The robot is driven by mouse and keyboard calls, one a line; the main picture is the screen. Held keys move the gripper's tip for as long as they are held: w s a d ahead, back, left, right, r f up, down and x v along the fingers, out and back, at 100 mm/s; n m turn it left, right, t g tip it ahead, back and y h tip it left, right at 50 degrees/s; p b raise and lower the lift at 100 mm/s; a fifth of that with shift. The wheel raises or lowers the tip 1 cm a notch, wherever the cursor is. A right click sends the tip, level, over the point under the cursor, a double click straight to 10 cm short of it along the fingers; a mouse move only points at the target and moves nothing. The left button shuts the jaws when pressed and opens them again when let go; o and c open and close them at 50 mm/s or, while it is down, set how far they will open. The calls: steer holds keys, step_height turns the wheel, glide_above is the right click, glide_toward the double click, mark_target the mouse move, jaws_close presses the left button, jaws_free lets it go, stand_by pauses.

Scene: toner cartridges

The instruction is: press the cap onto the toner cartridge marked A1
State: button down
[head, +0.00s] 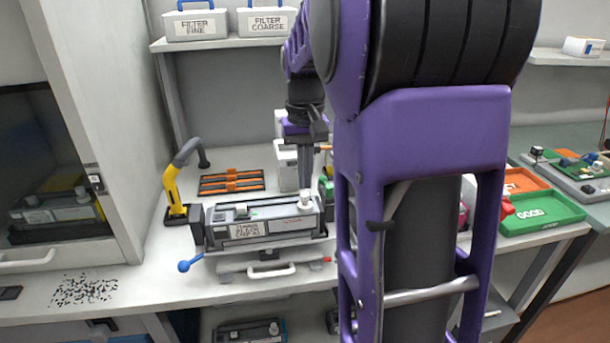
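A grey and black toner cartridge (285,225) lies in a holder on the bench, left of my arm. Its front label is small and blurred, and I cannot read the marking for certain. A round white cap (305,204) is at the right end of its top; I cannot tell how far down it sits. My gripper (305,188) points down directly above this cap, with its fingertips at or very near it. The fingers look close together, but whether they are shut or grip the cap is not clear.
A yellow-handled tool (176,190) stands left of the cartridge, and an orange rack (231,181) lies behind. A blue-knobbed lever (190,263) sticks out at the front left. Dark specks (84,290) cover the bench's left front. A green GOOD tray (541,212) is at right.

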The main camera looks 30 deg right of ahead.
mark_target(305, 194)
steer(key=shift+f+b, duration=0.5)
steer(key=shift+f, duration=0.35)
steer(key=shift+r, duration=0.1)
stand_by(0.5)
step_height(305, 194, up, 7)
steer(key=p, duration=0.6)
stand_by(0.5)
